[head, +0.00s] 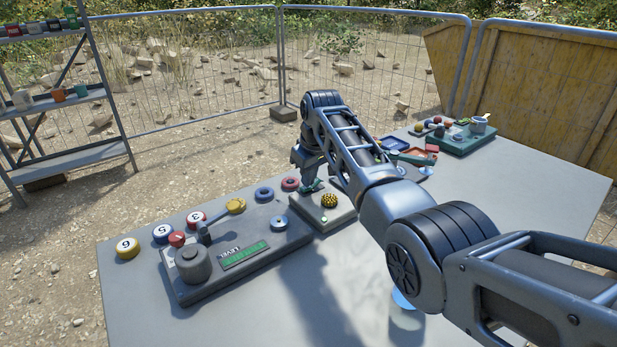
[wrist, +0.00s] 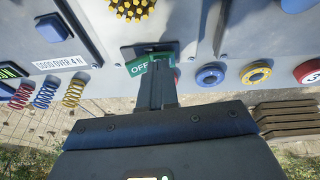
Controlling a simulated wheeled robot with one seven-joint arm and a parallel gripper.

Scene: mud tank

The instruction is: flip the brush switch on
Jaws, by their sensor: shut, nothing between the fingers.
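The brush switch (wrist: 139,66) is a green rocker marked OFF, set in a grey panel in the wrist view. A second green part with partly covered lettering shows at its right. My gripper (wrist: 156,74) is shut and empty, its fingertips right at the switch and covering part of it. Whether they touch it I cannot tell. The yellow studded brush (wrist: 132,8) is on the same panel beyond the switch. In the head view my gripper (head: 312,184) points down beside the yellow brush (head: 329,200), and the switch is largely hidden there.
A grey lever board (head: 205,283) with a green display stands to the left. A green tray (head: 462,142) stands at the far right. The table's right side (head: 530,200) is clear.

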